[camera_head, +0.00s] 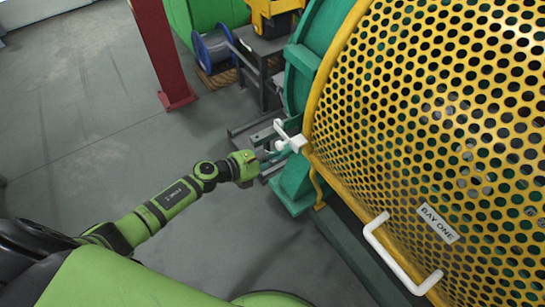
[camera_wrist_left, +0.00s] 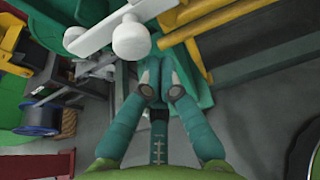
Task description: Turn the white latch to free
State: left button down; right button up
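The white latch (camera_head: 292,141) sits at the left lower edge of the yellow perforated guard (camera_head: 430,110), by the green machine frame. In the left wrist view the latch (camera_wrist_left: 104,30) is a white bar with a round knob, near the top of the picture. My left gripper (camera_head: 267,156) is just left of and below the latch in the head view. My right gripper is not in view.
A white handle (camera_head: 388,255) and a "BAY ONE" label (camera_head: 437,224) are on the guard. A red post (camera_head: 160,50) and a blue spool (camera_head: 213,50) stand at the back. The grey floor left of the machine is open.

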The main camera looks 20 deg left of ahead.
pick_arm(q)
jog(key=shift+r, duration=0.1)
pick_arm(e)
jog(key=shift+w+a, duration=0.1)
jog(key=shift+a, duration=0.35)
pick_arm(q)
jog(key=shift+r, duration=0.2)
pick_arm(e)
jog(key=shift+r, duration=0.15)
pick_arm(q)
jog(key=shift+d+r+n, duration=0.1)
jog(key=shift+r+n, duration=0.05)
jog(key=shift+n, duration=0.25)
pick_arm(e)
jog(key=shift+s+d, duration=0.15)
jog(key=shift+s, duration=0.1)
